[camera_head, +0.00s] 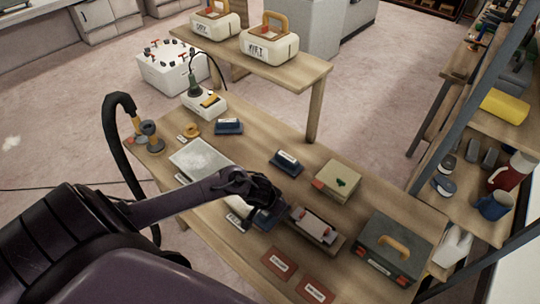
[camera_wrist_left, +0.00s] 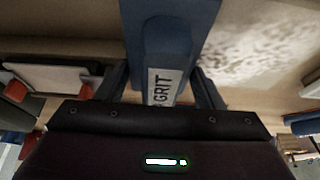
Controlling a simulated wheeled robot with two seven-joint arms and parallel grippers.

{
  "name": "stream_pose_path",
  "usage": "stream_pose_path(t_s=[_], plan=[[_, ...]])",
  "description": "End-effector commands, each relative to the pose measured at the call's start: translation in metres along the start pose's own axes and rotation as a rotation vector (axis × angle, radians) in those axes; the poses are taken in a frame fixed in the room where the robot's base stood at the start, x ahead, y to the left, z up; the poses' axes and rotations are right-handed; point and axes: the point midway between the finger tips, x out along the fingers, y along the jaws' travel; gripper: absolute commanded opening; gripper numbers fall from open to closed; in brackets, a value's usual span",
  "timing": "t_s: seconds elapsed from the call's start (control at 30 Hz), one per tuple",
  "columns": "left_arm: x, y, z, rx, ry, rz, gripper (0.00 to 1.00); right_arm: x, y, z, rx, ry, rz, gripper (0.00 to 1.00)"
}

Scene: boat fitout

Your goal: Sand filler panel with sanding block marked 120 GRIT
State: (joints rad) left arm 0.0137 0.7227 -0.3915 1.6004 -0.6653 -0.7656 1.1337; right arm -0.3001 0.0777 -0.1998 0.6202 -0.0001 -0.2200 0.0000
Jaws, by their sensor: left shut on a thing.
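My left gripper (camera_head: 262,197) is shut on a blue sanding block (camera_wrist_left: 180,35), which points away from the wrist between the fingers. The block's white label reads GRIT in the left wrist view; its number is not legible. In the head view the block (camera_head: 270,216) is partly hidden by the gripper. The patch also shows in the left wrist view (camera_wrist_left: 255,50). I cannot tell whether the block touches anything below. My right gripper is not in view.
Two more blue blocks (camera_head: 229,127) (camera_head: 286,160) lie on the bench (camera_head: 255,145). A clamp-like holder (camera_head: 316,225), a beige box (camera_head: 338,181), a grey case (camera_head: 392,247) and red cards (camera_head: 279,262) crowd the right. A black hose (camera_head: 112,140) arches at the left.

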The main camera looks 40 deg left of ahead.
Motion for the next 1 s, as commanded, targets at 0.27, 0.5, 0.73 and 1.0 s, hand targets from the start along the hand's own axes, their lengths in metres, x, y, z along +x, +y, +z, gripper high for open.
stream_pose_path(t_s=[0.27,0.5,0.73,1.0], plan=[[-0.004,0.002,0.014,0.0,-0.006,0.001,0.4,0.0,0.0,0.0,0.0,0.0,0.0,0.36],[-0.008,-0.002,0.018,0.0,-0.005,0.0,0.4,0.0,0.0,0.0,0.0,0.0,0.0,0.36],[-0.008,-0.021,0.017,-0.001,-0.004,-0.002,0.4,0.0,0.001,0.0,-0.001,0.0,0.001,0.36],[-0.008,-0.033,0.017,0.0,-0.003,0.001,0.4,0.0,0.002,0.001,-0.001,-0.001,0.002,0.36]])
